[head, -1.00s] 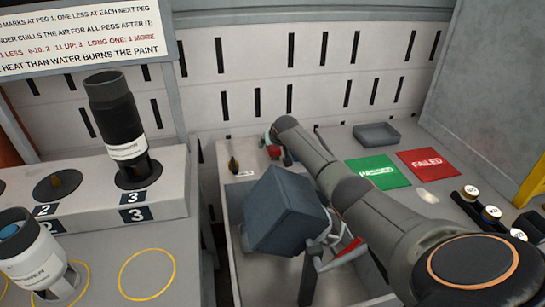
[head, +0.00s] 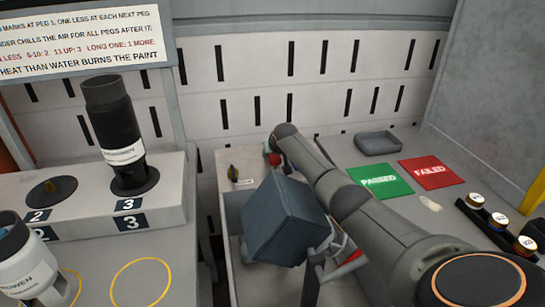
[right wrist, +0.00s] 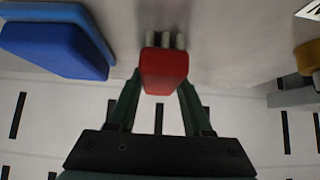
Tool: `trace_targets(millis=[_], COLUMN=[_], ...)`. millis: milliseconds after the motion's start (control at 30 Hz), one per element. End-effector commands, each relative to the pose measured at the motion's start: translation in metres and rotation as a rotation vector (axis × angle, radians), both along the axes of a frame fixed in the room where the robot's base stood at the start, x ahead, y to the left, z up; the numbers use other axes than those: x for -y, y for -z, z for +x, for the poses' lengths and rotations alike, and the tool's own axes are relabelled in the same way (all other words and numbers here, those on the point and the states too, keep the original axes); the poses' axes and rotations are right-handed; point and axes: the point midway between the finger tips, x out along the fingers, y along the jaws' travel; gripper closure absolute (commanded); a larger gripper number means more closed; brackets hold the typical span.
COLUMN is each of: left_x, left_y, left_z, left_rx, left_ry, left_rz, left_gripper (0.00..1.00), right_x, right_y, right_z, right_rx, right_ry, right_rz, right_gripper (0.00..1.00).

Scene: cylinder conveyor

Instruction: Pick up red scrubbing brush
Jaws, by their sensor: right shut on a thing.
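The red scrubbing brush (right wrist: 164,70) has a red block body and pale bristles that point to the top of the right wrist view. My right gripper (right wrist: 160,95), with dark green fingers, is shut on its red body. In the head view the brush shows only as a small red patch (head: 274,160) near the back wall, below the far end of my right arm. The arm hides most of that gripper there. I cannot tell whether the bristles touch the surface. My left gripper is in neither view.
A blue block (right wrist: 55,45) and a brass-coloured tool (right wrist: 308,58) flank the brush. A large blue-grey box (head: 285,220) stands in the bin in front. Green (head: 380,181) and red (head: 432,172) pads and a grey tray (head: 379,143) lie right of my arm.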

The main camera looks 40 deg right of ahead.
Motion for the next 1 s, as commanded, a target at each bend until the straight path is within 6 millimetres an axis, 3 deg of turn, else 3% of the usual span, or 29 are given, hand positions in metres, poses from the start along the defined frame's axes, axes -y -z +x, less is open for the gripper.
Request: trace_targets(millis=[67,333,733,1000], left_x=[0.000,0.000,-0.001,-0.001], left_y=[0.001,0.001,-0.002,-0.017], left_z=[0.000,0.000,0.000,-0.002], left_rx=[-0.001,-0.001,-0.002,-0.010], left_ry=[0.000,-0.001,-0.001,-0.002], left_rz=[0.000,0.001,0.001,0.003], left_gripper=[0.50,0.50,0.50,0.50], right_x=[0.000,0.000,0.000,0.000], right_y=[0.000,0.000,-0.003,-0.025], right_z=[0.000,0.000,0.000,0.000], right_rx=[0.000,-0.001,0.000,0.000], right_ry=[0.000,0.000,0.000,-0.001], right_rz=[0.000,0.000,0.000,0.001], right_gripper=[0.69,0.99,1.00,1.00])
